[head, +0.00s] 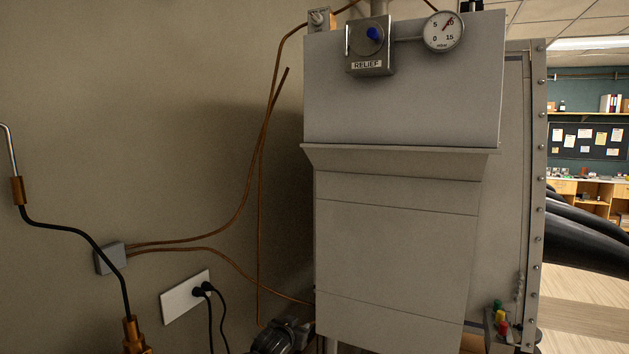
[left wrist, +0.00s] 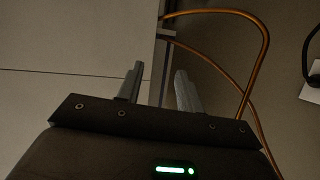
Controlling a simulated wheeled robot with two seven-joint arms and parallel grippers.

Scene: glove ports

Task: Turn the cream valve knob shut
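I cannot make out a cream valve knob in either view. The grey glove-port cabinet (head: 395,250) fills the middle of the head view. My left gripper (head: 303,328) is low at the cabinet's left side, partly cut off by the bottom edge. In the left wrist view its two grey fingers (left wrist: 160,70) stand apart with nothing between them. The cabinet's pale wall (left wrist: 75,45) and edge show beyond them. My right gripper is not in view.
A relief box with a blue knob (head: 374,34) and a pressure gauge (head: 443,32) sit at the top. Copper pipes (head: 262,150) run along the left wall, close to my left gripper. An outlet (head: 186,297) has black plugs. Red, yellow and green parts (head: 501,320) are at lower right.

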